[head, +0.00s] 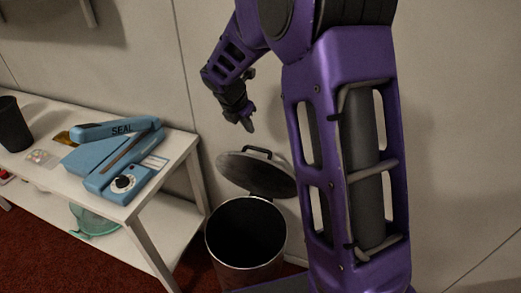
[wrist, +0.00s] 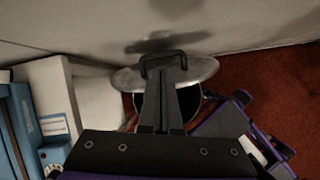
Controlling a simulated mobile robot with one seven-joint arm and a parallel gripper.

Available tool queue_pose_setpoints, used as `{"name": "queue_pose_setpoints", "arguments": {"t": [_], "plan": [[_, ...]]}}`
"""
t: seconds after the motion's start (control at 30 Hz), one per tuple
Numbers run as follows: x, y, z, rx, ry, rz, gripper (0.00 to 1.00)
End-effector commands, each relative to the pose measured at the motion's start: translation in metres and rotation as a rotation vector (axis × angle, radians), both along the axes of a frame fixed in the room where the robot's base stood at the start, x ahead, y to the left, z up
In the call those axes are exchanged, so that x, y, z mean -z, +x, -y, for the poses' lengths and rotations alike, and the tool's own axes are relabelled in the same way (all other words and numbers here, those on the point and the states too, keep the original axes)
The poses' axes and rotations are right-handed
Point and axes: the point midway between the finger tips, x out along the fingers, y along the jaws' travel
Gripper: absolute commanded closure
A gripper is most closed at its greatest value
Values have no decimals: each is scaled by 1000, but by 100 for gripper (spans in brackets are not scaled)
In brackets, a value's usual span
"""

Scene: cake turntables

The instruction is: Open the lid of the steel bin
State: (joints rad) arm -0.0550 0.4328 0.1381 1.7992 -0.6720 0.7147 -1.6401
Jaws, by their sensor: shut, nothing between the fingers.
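The steel bin (head: 222,255) stands on the floor to the right of the table, with its dark inside showing. Its round grey lid (head: 280,180) is raised and tilted back behind the opening, with a dark handle (head: 257,151) on it. My gripper (head: 248,125) is shut and empty, just above the lid near the handle in the head view. In the wrist view my gripper (wrist: 177,68) points at the lid (wrist: 205,69), with its tips at the handle (wrist: 165,55). I cannot tell whether the tips touch it. My arm hides part of the bin and lid.
A white table (head: 183,148) stands left of the bin, bearing a blue sealer (head: 118,158) and a black cup (head: 10,124). A pale wall (head: 190,60) rises close behind the bin. Red carpet (wrist: 275,75) lies clear at right in the wrist view.

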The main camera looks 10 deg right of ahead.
Motion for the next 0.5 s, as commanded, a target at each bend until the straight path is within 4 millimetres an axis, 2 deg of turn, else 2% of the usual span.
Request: {"name": "queue_pose_setpoints", "arguments": {"t": [0.1, 0.2, 0.37, 0.5], "plan": [[10, -20, -12, -168, -49, -3, 100], [13, -28, -17, -240, -68, -4, 100], [23, -28, -17, -269, -76, -8, 100], [43, -19, -11, -266, -75, -9, 100]]}}
